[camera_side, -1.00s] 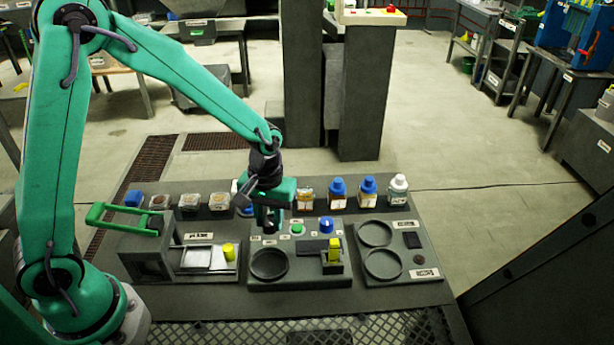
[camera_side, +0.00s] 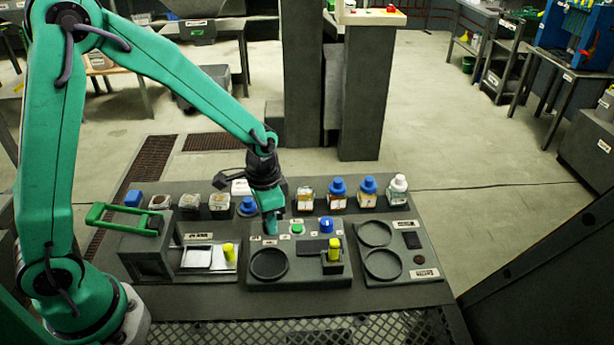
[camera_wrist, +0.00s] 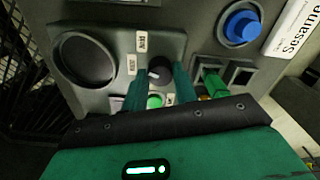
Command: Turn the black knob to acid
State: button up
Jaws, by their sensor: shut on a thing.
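The black knob (camera_wrist: 161,72) sits on the grey panel (camera_wrist: 115,38) in the wrist view, with a light pointer mark on its top. My gripper (camera_wrist: 161,82) has its green fingers on either side of the knob and is shut on it. The label "Acid" (camera_wrist: 142,42) is just above the knob, and another small label (camera_wrist: 131,64) is to its left. In the side view my gripper (camera_side: 270,229) points down at the back left of the middle panel; its fingers hide the knob there.
A green button (camera_side: 297,228) and a blue knob (camera_side: 326,225) stand to the right on the same panel. A round dish (camera_side: 269,264) is in front. A blue-capped jar (camera_side: 247,206) is close behind my gripper, with several other jars along the back.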

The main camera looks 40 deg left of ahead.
jog(key=m, duration=0.4)
jog(key=shift+d+m, duration=0.15)
jog(key=shift+m, duration=0.15)
jog(key=m, duration=0.4)
dwell(0.4)
jog(key=o, duration=1)
jog(key=shift+r, duration=0.1)
jog(key=shift+s+r, duration=0.2)
jog(key=shift+r, duration=3.6)
